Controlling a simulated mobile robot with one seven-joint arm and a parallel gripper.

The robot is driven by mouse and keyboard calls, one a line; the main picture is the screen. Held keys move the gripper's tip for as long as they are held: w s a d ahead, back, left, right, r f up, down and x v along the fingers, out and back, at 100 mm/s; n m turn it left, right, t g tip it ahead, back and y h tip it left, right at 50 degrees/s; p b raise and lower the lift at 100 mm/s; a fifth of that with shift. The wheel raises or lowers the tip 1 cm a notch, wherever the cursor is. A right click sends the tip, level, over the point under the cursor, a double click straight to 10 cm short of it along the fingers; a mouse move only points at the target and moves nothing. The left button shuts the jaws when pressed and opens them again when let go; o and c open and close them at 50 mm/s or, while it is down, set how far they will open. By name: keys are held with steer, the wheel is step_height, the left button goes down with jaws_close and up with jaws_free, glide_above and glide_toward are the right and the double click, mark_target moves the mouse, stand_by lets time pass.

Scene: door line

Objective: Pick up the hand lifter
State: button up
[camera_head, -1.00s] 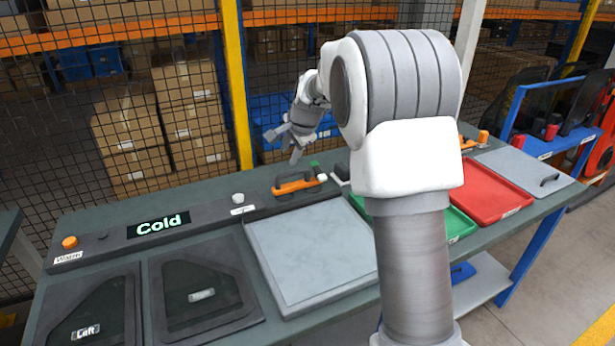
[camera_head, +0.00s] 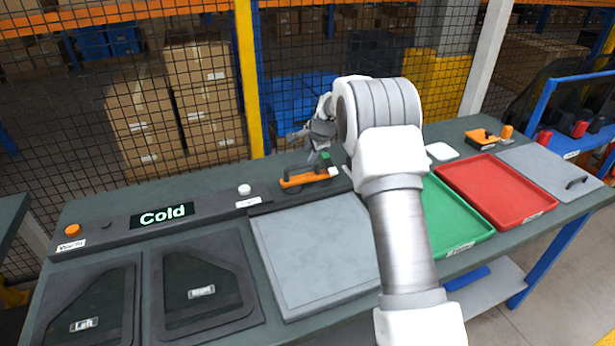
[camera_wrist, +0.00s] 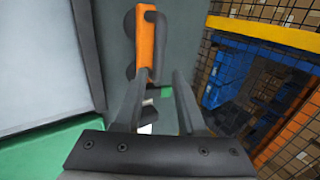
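In the wrist view the lifter (camera_wrist: 150,42) is at top centre, beyond my fingers. My gripper (camera_wrist: 160,78) is open, with its two dark fingers spread apart and nothing held between them. In the head view my gripper (camera_head: 314,157) is just above and behind the lifter, close to its right half. I cannot tell whether a finger touches it.
A grey panel (camera_head: 315,250) lies in front of the lifter. Green (camera_head: 450,220) and red (camera_head: 495,190) trays lie to the right, with an orange-and-black object (camera_head: 482,138) behind. A "Cold" display (camera_head: 166,216) stands left, above two dark windowed panels. Mesh fencing (camera_head: 180,110) runs behind the bench.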

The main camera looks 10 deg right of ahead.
mark_target(303, 164)
steer(key=x, duration=0.5)
steer(key=shift+w, duration=0.1)
steer(key=shift+a+p+x, duration=0.1)
steer(key=shift+p+x, duration=0.1)
steer(key=shift+x, duration=1.2)
steer(key=shift+a+p+x, duration=0.15)
steer(key=shift+p+x, duration=0.05)
steer(key=shift+x, duration=1.15)
steer(key=shift+c, duration=0.2)
jaws_close()
